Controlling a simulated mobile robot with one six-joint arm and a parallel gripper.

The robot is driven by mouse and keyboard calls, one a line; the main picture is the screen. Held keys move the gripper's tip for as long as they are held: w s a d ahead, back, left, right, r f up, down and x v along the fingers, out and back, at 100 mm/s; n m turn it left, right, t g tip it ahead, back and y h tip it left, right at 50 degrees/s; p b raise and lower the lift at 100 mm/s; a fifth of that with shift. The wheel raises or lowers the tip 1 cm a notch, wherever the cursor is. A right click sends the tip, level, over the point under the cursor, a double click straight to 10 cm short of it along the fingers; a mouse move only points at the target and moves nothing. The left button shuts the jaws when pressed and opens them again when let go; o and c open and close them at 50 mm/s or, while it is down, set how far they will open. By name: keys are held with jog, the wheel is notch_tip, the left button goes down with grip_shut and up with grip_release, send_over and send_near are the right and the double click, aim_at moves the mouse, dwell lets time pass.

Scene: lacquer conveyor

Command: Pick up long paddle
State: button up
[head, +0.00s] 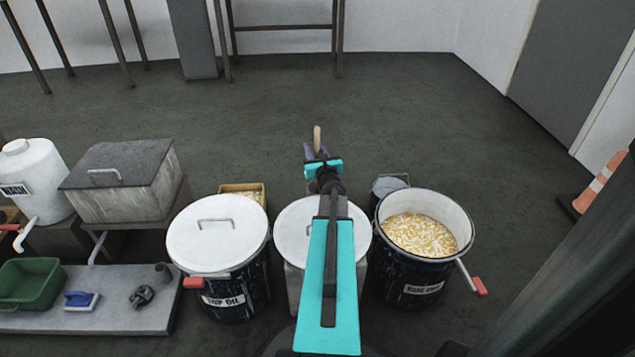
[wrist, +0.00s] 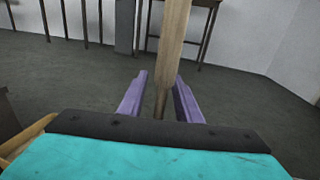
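The long wooden paddle (wrist: 176,40) rises steeply in the wrist view, broad at the top and narrowing downward between the two purple fingers. Its lower end is hidden behind my gripper body. My gripper (wrist: 161,80) has its fingers on either side of the paddle, the right finger very close to it. Whether they press on it or stand slightly apart I cannot tell. In the head view my gripper (head: 317,152) is at the centre, beyond the containers, with the pale end of the paddle (head: 317,136) standing up at the fingers.
A lidded drum (head: 218,240), another white lid (head: 296,235) and an open drum of pale flakes (head: 420,234) stand in a row under and beside my arm. A small yellow box (head: 243,192) and a grey bucket (head: 388,186) are behind. The floor (head: 420,110) beyond is clear.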

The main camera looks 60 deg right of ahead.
grip_shut()
jog(key=shift+r, duration=0.1)
dwell(0.3)
notch_tip(320, 180, up, 28)
jog(key=p, duration=1.3)
jog(key=shift+p, duration=0.3)
